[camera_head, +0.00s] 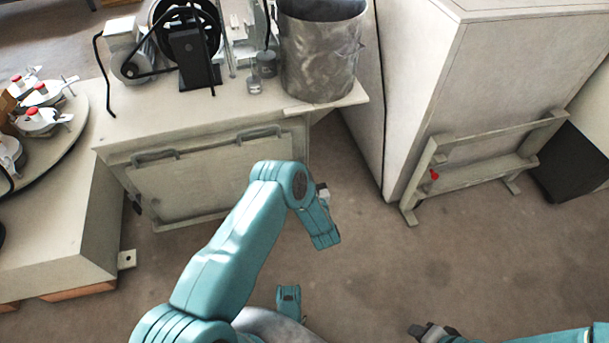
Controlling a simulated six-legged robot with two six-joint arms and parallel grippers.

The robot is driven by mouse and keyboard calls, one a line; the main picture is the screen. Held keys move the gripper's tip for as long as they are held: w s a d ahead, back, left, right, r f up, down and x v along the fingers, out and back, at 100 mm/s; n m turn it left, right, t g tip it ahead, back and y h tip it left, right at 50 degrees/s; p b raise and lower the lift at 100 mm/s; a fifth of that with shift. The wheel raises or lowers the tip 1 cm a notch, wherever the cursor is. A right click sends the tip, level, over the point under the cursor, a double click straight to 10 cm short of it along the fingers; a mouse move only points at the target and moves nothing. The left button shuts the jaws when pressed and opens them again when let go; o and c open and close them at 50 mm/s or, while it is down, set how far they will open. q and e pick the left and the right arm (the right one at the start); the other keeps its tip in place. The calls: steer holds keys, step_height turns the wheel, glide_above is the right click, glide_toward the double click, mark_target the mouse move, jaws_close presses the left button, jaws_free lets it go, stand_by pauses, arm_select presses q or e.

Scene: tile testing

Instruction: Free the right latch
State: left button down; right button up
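A pale panel (215,178) on the front of the workbench carries two grey bar-shaped latches along its top edge. The right latch (259,133) sits near the panel's upper right corner, and the left latch (155,157) near its upper left. Both look set against the panel; their exact catch position is too small to tell. My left arm reaches up in front of the panel's right side. My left gripper (322,191) is mostly hidden behind my arm, right of and below the right latch, apart from it. My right gripper (428,331) is low at the bottom edge, far from the panel.
On the bench top (140,115) stand a metal bucket (320,55), a motor (128,50) and a black-wheeled machine (190,45). A round table (65,140) with red-knobbed parts is at left. A tall cabinet (480,80) with a low frame (480,172) stands right. The floor between is clear.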

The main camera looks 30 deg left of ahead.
arm_select(q)
steer(key=shift+w+a+r, duration=0.1)
stand_by(0.4)
steer(key=c, duration=1.2)
jaws_free()
steer(key=p+v, duration=0.6)
steer(key=v, duration=1)
steer(key=shift+s, duration=0.2)
arm_select(e)
steer(key=s+r+g, duration=0.1)
steer(key=s+r, duration=0.3)
steer(key=r, duration=0.2)
steer(key=shift+s+a+g, duration=0.2)
steer(key=shift+a+g, duration=0.1)
steer(key=shift+a, duration=0.15)
